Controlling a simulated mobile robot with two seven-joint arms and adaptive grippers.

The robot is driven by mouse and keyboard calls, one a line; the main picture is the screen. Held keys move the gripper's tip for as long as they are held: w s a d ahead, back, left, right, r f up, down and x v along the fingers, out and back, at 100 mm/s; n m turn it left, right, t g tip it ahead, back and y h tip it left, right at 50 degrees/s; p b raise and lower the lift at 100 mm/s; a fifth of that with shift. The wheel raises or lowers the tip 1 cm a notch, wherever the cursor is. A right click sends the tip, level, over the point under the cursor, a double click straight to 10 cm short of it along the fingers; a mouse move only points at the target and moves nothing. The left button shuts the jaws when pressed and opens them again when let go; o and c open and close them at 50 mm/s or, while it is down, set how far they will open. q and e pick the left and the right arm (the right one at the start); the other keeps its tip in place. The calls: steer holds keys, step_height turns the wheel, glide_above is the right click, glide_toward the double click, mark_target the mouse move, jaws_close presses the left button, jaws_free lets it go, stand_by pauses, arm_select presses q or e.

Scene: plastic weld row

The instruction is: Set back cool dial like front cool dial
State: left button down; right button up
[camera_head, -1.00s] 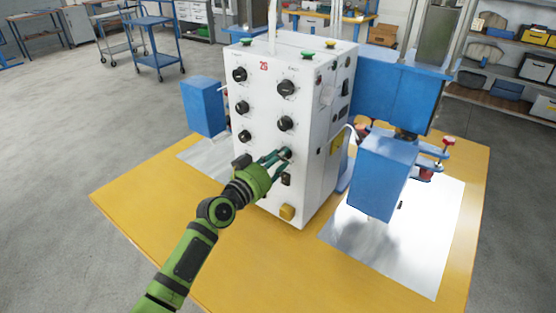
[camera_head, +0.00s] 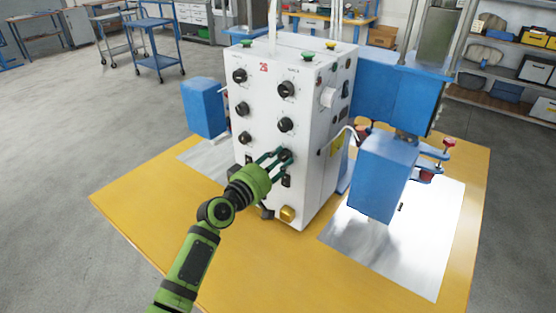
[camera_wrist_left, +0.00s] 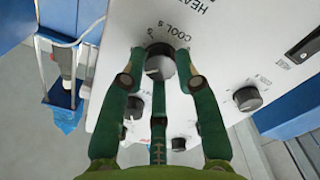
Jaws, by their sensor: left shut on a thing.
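A white control box (camera_head: 265,130) carries two columns of black dials. My left gripper (camera_head: 282,156) is shut on the lowest dial of the right column (camera_head: 286,155). In the left wrist view this grey-black dial (camera_wrist_left: 159,62) sits between the green fingers, with "COOL S" printed beside it. Its pointer cannot be made out clearly. The lowest dial of the left column (camera_head: 245,138) stands free. Front and back labels are too small to read. My right gripper is not in view.
More dials sit above, including the upper right one (camera_head: 287,90). Blue press heads (camera_head: 384,175) stand at right, over a metal plate (camera_head: 440,235) on the yellow table (camera_head: 140,190). The table's near left is clear.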

arm_select(q)
steer(key=shift+s+d+f+n+p, duration=0.1)
steer(key=shift+f+n+p, duration=0.1)
steer(key=shift+n, duration=0.75)
steer(key=shift+f+n+p, duration=0.1)
steer(key=shift+n+p, duration=0.05)
steer(key=shift+n, duration=0.8)
steer(key=c, duration=0.9)
jaws_free()
steer(key=shift+r, duration=0.15)
steer(key=v, duration=1.2)
